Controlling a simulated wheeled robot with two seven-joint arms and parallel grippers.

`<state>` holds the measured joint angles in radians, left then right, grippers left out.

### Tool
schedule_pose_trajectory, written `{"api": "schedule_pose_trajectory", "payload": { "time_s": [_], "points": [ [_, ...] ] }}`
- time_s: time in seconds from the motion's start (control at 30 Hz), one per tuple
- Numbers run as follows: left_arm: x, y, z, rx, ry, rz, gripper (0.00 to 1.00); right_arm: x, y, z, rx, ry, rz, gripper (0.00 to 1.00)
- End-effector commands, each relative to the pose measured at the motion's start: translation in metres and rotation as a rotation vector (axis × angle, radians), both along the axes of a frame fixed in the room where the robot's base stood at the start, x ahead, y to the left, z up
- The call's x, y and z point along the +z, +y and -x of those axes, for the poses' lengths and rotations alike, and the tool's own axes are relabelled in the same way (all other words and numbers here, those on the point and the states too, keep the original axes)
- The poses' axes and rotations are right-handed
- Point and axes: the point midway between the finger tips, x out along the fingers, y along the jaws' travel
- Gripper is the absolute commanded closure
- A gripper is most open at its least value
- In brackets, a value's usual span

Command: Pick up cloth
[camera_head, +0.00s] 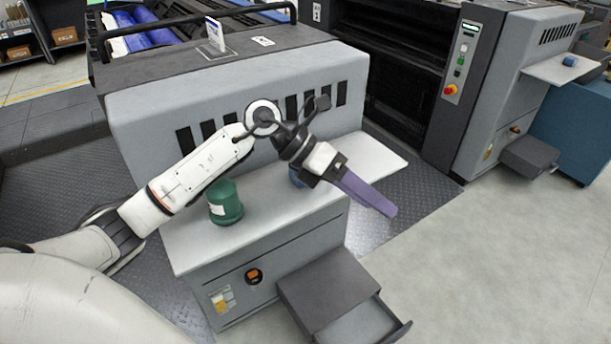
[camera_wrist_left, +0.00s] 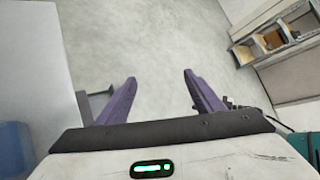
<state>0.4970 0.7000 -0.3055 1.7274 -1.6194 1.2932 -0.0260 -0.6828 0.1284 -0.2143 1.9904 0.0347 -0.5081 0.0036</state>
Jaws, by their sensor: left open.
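A small blue object (camera_head: 297,177), possibly the cloth, rests on the light grey ledge (camera_head: 265,222) in the head view. It is mostly hidden behind my left gripper, so its shape is unclear. My left gripper (camera_head: 387,209) has purple fingers and extends to the right past the ledge, above the floor. In the left wrist view its two fingers (camera_wrist_left: 159,78) are spread apart with only grey floor between them. A second small blue object (camera_head: 569,61) sits on the far right machine's shelf. My right gripper is not in view.
A green canister (camera_head: 225,203) stands on the ledge, left of my gripper. An open grey drawer (camera_head: 345,298) juts out below the ledge. The machine's slotted panel (camera_head: 150,110) rises behind. Floor (camera_head: 470,270) is clear at right. A shelf (camera_wrist_left: 275,40) shows in the wrist view.

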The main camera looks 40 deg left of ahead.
Motion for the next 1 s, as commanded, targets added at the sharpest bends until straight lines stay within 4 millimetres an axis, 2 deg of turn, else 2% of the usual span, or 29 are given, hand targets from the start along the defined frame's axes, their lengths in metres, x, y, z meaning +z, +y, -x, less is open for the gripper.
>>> {"api": "schedule_pose_trajectory", "payload": {
  "time_s": [0.03, 0.1, 0.2, 0.3, 0.4, 0.6, 0.83, 1.0],
  "points": [
    [0.005, 0.042, -0.014, 0.013, -0.031, -0.181, 0.39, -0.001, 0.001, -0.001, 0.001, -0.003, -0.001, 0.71],
    [0.012, 0.095, -0.023, 0.048, -0.033, -0.386, 0.39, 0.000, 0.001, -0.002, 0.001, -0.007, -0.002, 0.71],
    [0.027, 0.153, -0.027, 0.110, -0.013, -0.582, 0.39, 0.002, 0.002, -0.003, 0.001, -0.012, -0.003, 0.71],
    [0.037, 0.183, -0.027, 0.152, 0.009, -0.678, 0.39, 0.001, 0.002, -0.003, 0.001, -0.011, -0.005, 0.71],
    [0.032, 0.193, -0.029, 0.167, 0.020, -0.712, 0.39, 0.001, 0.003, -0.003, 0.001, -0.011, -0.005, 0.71],
    [0.004, 0.189, -0.039, 0.169, 0.021, -0.712, 0.39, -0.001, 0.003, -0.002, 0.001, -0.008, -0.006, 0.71],
    [-0.013, 0.187, -0.046, 0.168, 0.020, -0.710, 0.39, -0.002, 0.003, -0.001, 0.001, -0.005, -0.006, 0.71],
    [-0.038, 0.186, -0.054, 0.168, 0.022, -0.708, 0.39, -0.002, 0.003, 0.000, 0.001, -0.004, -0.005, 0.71]
  ]
}}
